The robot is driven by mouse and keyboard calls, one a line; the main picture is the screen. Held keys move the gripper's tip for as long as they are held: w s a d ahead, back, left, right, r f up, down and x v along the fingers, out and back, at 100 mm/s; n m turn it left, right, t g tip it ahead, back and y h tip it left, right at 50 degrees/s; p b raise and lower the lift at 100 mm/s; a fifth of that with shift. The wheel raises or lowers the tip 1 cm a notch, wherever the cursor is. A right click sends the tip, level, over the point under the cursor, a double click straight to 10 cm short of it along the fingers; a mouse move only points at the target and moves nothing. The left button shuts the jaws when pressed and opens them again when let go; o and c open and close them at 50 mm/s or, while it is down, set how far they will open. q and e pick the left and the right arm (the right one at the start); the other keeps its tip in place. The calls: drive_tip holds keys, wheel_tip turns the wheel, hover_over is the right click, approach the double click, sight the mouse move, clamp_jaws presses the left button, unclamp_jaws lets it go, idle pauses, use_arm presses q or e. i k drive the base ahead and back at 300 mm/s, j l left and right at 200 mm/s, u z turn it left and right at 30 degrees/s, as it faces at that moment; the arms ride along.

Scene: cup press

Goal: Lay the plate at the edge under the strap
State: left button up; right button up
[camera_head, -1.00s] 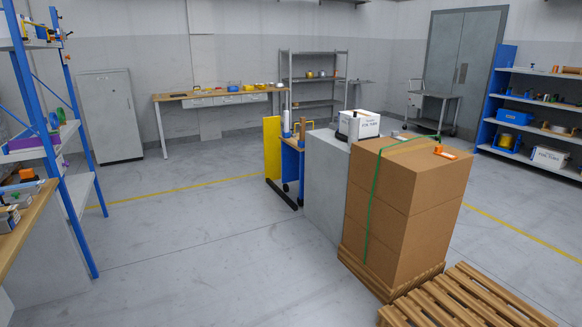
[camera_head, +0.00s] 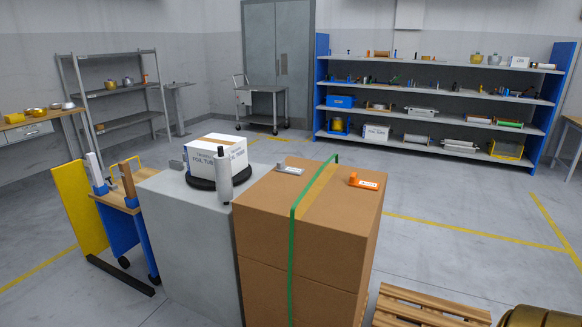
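A green strap (camera_head: 291,255) runs up the front of a stack of brown cartons (camera_head: 262,225) and back over its top. At the back, the strap stands up a little above the carton top. A tan strip (camera_head: 318,192) lies along the carton top beside the strap; I cannot tell whether it is tape or a loose piece. I cannot tell which thing is the plate. Upright white (camera_head: 95,168) and brown (camera_head: 128,180) pieces stand on a blue and yellow cart (camera_head: 82,205). Neither of my grippers is in view.
An orange tool (camera_head: 364,181) and a grey tool (camera_head: 289,170) lie on the cartons. A wooden pallet (camera_head: 425,310) lies front right. Floor is free towards the blue shelf (camera_head: 430,121).

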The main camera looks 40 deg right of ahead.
sight(333, 166)
drive_tip(key=i+z, duration=0.15)
drive_tip(key=i, duration=0.35)
drive_tip(key=i+j+z, duration=0.15)
drive_tip(key=i, duration=0.35)
drive_tip(key=i+j+z, duration=0.1)
drive_tip(key=i, duration=0.4)
drive_tip(key=i+j+z, duration=0.15)
drive_tip(key=i+j, duration=0.15)
drive_tip(key=i, duration=0.2)
